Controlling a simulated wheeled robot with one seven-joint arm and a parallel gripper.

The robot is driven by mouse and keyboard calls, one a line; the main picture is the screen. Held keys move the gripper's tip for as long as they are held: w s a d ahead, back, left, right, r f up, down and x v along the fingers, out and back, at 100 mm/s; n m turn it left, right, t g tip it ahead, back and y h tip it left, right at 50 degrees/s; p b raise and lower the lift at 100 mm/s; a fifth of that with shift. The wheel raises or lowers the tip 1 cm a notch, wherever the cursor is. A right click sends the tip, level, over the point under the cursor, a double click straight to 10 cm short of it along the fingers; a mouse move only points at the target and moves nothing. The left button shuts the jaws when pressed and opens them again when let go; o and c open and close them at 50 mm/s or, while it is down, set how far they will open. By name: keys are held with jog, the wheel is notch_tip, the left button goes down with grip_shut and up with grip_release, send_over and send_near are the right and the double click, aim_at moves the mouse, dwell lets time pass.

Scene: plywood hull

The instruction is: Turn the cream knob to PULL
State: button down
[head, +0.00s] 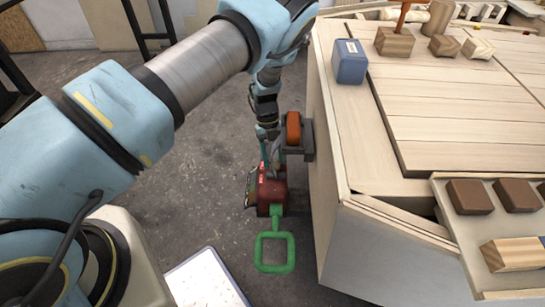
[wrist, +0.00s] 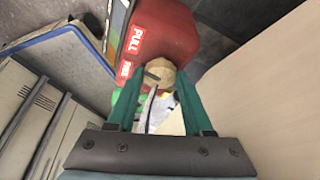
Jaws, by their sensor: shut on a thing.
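The cream knob (wrist: 161,74) sits on the red box (wrist: 172,30) and lies between the teal fingertips of my gripper (wrist: 160,82), which is shut on it. A dark mark shows on the knob's left part. A label reading PULL (wrist: 136,40) is on the red box, up and left of the knob. A second, smaller label (wrist: 125,69) is left of the knob; its word is too small to read surely. In the head view the red box (head: 271,190) is beside the wooden hull, below my gripper (head: 266,168); the knob is hidden there.
A green square handle (head: 275,252) hangs in front of the red box. An orange part (head: 293,130) on a grey bracket is fixed to the hull side (head: 322,150). A blue box (head: 350,62) and wooden blocks stand on the hull top. Grey floor is open to the left.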

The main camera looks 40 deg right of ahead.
jog(key=shift+m, duration=0.6)
jog(key=shift+c, duration=1.5)
grip_release()
jog(key=shift+y, duration=0.3)
jog(key=v, duration=1)
jog(key=shift+r, duration=0.45)
